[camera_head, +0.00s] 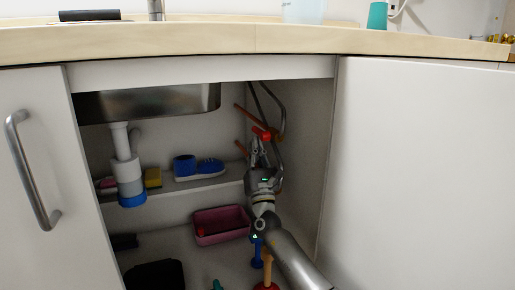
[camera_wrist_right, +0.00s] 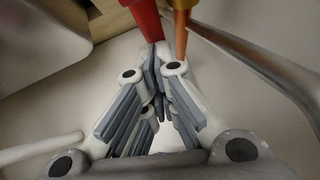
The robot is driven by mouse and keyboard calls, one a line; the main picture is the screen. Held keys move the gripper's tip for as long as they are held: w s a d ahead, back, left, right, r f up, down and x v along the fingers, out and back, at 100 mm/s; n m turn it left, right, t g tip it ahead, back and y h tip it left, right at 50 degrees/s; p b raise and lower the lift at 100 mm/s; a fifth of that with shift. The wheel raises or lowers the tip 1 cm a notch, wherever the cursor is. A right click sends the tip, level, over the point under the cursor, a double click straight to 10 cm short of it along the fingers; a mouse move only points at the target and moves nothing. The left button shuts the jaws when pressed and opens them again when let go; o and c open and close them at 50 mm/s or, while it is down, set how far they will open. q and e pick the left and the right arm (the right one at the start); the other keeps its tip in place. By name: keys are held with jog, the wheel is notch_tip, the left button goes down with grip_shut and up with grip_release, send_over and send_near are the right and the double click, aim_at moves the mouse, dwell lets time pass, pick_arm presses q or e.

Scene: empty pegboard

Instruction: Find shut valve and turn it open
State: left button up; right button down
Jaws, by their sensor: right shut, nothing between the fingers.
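A red valve handle (camera_head: 264,133) is inside the open sink cabinet, on the upper copper pipe (camera_head: 242,111) near the right wall. In the right wrist view the red handle (camera_wrist_right: 147,18) comes down from the top, beside an orange copper pipe (camera_wrist_right: 181,35). My right gripper (camera_head: 258,143) is just below the handle. Its fingertips (camera_wrist_right: 158,85) are together with nothing between them, close to the handle's lower end. I cannot tell whether they touch it. A lower copper pipe (camera_head: 241,148) is partly hidden by the gripper. My left gripper is not in view.
Grey hoses (camera_head: 281,105) bend close to the gripper, and one crosses the right wrist view (camera_wrist_right: 262,62). The white drain pipe (camera_head: 124,160), shelf (camera_head: 213,182), pink basin (camera_head: 220,226) and a blue plunger-like thing (camera_head: 257,253) are left or below. The countertop (camera_head: 290,39) is above.

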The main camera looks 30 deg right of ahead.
dwell(0.3)
jog(key=shift+w+d+r, duration=0.15)
jog(key=shift+w+r, duration=0.05)
jog(key=shift+r, duration=0.55)
